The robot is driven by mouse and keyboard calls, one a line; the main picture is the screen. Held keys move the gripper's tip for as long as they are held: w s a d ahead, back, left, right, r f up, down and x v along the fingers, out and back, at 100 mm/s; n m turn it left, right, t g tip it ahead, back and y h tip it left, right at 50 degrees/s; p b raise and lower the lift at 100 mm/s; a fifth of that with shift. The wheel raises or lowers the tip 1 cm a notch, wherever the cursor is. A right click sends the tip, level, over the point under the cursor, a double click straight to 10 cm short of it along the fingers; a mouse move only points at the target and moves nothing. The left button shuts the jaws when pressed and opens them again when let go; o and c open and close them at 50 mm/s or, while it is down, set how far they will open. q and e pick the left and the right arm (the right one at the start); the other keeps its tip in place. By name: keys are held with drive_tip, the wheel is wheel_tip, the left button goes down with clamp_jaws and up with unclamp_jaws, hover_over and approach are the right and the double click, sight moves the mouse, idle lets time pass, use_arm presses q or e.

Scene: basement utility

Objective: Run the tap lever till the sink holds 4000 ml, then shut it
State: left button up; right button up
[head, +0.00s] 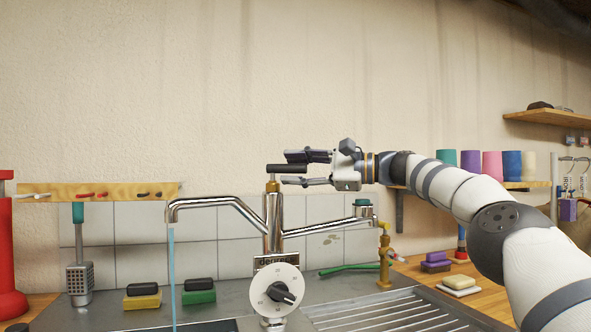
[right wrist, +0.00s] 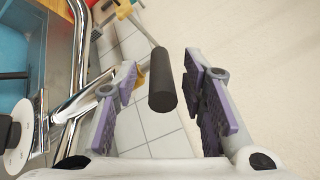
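The chrome tap (head: 272,228) stands behind the sink (head: 210,326). A thin blue stream of water (head: 171,275) falls from its left spout. The black tap lever (head: 287,168) points right from the top of the tap. My right gripper (head: 305,169) is open, one finger above the lever and one below. In the right wrist view the lever (right wrist: 162,82) lies between the purple-padded fingers, with gaps on both sides. A blue surface, apparently water (right wrist: 10,65), shows at the left edge there. The fill level cannot be read. My left gripper is out of view.
A white dial (head: 274,291) with a black knob sits on the tap's front. A second spout (head: 340,225) reaches right over a brass valve (head: 384,262). Sponges (head: 198,291) lie left of the tap, a ribbed drainboard (head: 395,312) right. The wall above is clear.

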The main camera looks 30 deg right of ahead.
drive_tip(key=v, duration=1.1)
drive_tip(key=shift+s+d, duration=0.3)
idle(6.6)
